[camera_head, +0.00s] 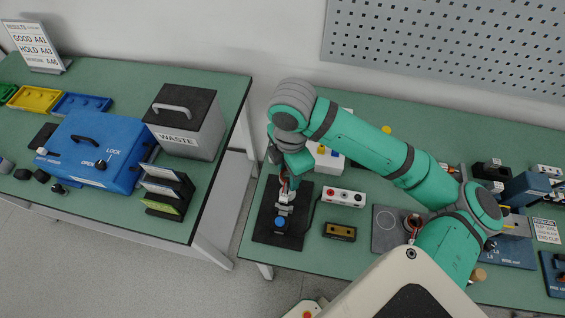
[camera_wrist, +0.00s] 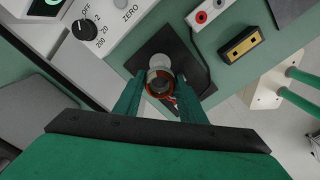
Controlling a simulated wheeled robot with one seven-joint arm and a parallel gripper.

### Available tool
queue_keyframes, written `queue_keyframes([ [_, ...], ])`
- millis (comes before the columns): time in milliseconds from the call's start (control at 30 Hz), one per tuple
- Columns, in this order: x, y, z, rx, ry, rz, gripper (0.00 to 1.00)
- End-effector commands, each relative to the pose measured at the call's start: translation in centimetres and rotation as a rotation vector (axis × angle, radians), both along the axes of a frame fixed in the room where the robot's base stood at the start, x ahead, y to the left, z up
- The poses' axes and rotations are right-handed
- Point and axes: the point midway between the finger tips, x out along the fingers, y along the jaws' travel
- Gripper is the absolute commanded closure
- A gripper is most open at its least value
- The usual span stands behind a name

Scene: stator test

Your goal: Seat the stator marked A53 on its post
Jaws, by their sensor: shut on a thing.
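In the wrist view my gripper (camera_wrist: 160,82) is shut on a stator (camera_wrist: 159,76), a ring with copper-coloured windings and reddish leads. The fingers lie on both sides of it. A pale round part shows just beyond the ring; I cannot tell whether it is the post. The stator is over a black plate (camera_wrist: 181,47). In the head view my gripper (camera_head: 287,185) points down above this black plate (camera_head: 268,232), which carries a grey fixture and a blue button (camera_head: 280,222). The arm partly hides the held stator. I cannot read its mark or tell whether it touches a post.
A terminal box (camera_head: 343,197) and a black-and-yellow block (camera_head: 340,232) stand right of the plate. A white meter (camera_head: 326,158) stands behind. A grey plate (camera_head: 386,232) with a coppery ring (camera_head: 412,221) lies farther right. A gap separates the left table with the waste bin (camera_head: 187,120).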

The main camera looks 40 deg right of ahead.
Motion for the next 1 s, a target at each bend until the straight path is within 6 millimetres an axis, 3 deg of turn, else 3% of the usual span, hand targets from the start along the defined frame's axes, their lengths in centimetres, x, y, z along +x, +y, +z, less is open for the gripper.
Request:
queue_keyframes([
  [500, 0.0, 0.0, -3.7, 0.002, 0.001, -0.002, 0.89],
  [1000, 0.0, 0.0, -4.5, 0.0, 0.0, -0.001, 0.89],
])
